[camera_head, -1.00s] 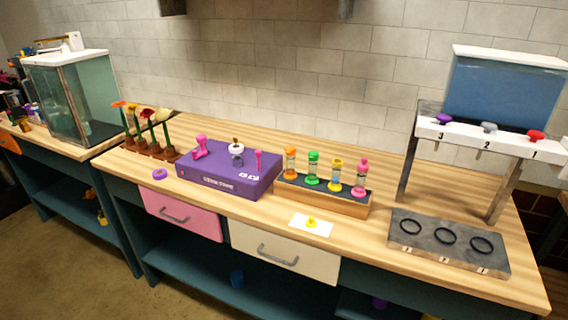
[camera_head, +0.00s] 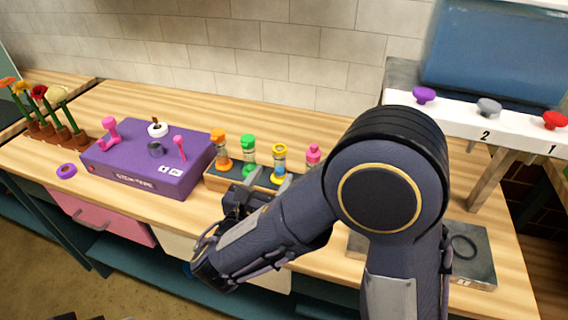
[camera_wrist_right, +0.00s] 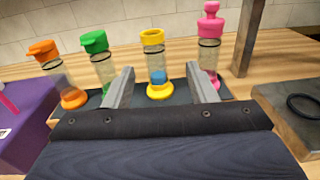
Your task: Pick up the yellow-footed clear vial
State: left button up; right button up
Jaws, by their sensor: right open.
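The yellow-footed clear vial (camera_head: 280,158) stands upright in the dark-topped wooden rack, between the green and pink vials. In the right wrist view the yellow-footed clear vial (camera_wrist_right: 153,65) has a yellow foot, a yellow ring at its top and blue contents. My right gripper (camera_head: 262,188) is at the rack's front side, partly hidden by my own arm. In the wrist view my right gripper (camera_wrist_right: 160,70) is open, its fingers left and right of the yellow-footed vial in the picture, with gaps to it. My left gripper is not in view.
An orange-capped vial (camera_wrist_right: 60,70), a green-capped vial (camera_wrist_right: 102,67) and a pink-topped vial (camera_wrist_right: 207,55) share the rack (camera_head: 222,183). A purple box (camera_head: 135,187) stands left of it.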

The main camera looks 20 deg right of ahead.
aim_at(278, 160)
jog(key=shift+w+a+r+n+t, duration=0.1)
jog(key=shift+w+a+n+t, duration=0.1)
jog(key=shift+w, duration=0.2)
jog(key=shift+w+a+r+n+t, duration=0.1)
jog(key=shift+w+a+n+t, duration=0.1)
jog(key=shift+w, duration=0.15)
jog(key=x, duration=0.2)
jog(key=p+x, duration=0.1)
jog(key=d+x, duration=0.1)
jog(key=x, duration=0.1)
jog(key=shift+d+p, duration=0.15)
jog(key=shift+p, duration=0.15)
jog(key=shift+w+d+f, duration=0.1)
jog(key=shift+w+d, duration=0.15)
jog(key=shift+w, duration=0.2)
grip_shut()
